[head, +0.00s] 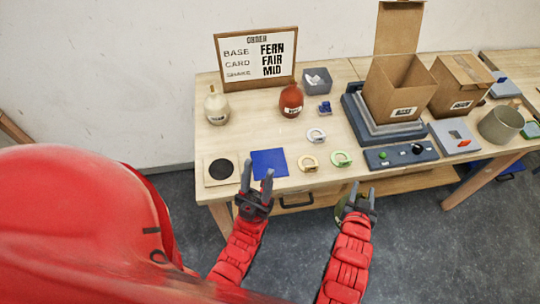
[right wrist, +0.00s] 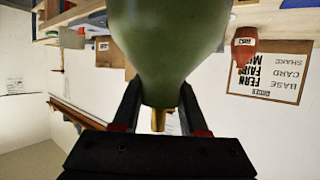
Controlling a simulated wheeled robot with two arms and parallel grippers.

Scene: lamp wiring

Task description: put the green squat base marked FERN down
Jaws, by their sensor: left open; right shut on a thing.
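My right gripper (head: 359,194) is in front of the table's front edge. In the right wrist view the right gripper (right wrist: 158,106) is shut on the green base (right wrist: 170,50), around its narrow end near a brass-coloured tip (right wrist: 158,120). No FERN marking shows on the green body. In the head view only a small green part of it (head: 342,206) shows beside the gripper. My left gripper (head: 257,184) is open and empty near the table's front edge, by the blue mat (head: 269,162). A wooden square with a black disc (head: 220,169) lies left of the mat.
A cream bottle-shaped base (head: 216,108) and a red-brown one (head: 291,100) stand behind, before the order board (head: 256,58) reading FERN, FAIR, MID. A control panel (head: 400,155) and open box (head: 395,88) stand further right.

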